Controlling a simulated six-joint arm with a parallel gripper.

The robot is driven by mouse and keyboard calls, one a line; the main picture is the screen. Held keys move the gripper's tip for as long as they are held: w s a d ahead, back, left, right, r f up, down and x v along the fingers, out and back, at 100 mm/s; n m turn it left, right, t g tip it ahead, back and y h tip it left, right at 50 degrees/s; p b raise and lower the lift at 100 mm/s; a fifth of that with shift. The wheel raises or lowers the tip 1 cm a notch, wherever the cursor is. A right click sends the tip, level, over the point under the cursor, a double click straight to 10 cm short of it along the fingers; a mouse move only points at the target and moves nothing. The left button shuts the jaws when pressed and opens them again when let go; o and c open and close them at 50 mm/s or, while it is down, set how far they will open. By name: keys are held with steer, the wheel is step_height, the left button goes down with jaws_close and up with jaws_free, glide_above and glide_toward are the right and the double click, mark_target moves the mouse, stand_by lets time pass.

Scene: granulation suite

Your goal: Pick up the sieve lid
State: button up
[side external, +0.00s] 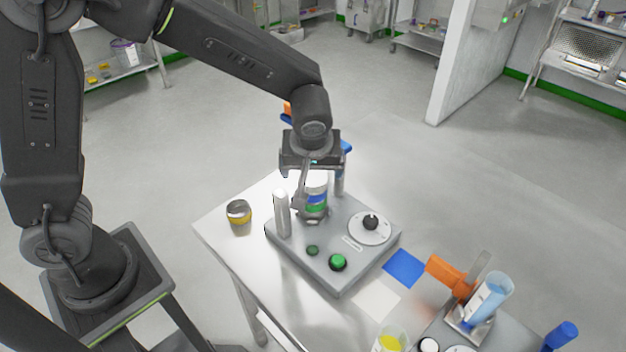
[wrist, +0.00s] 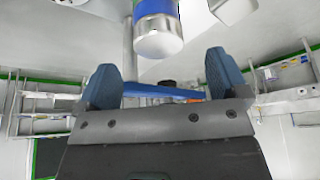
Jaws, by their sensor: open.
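A pale disc with a black knob (side external: 370,225), which looks like the sieve lid, lies flat on the right part of the grey base unit (side external: 335,270). A banded sieve stack (side external: 315,205) in white, blue and green stands at the back of the unit between two metal posts. My gripper (side external: 312,176) is over the stack, left of the knobbed disc and apart from it. In the wrist view my gripper (wrist: 165,72) has its two blue fingers spread with nothing held between them. A silver and blue cylinder (wrist: 158,40) shows beyond the fingertips.
A front post (side external: 282,215) stands close to my gripper. A jar (side external: 238,213) sits on the table's left. Blue and white squares (side external: 405,268) lie right of the unit. An orange-handled item (side external: 450,273) and a blue beaker (side external: 487,297) stand further right.

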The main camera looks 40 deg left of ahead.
mark_target(313, 178)
steer(key=x, duration=0.5)
steer(key=shift+w+f, duration=0.1)
steer(key=shift+w, duration=0.1)
steer(key=c, duration=1)
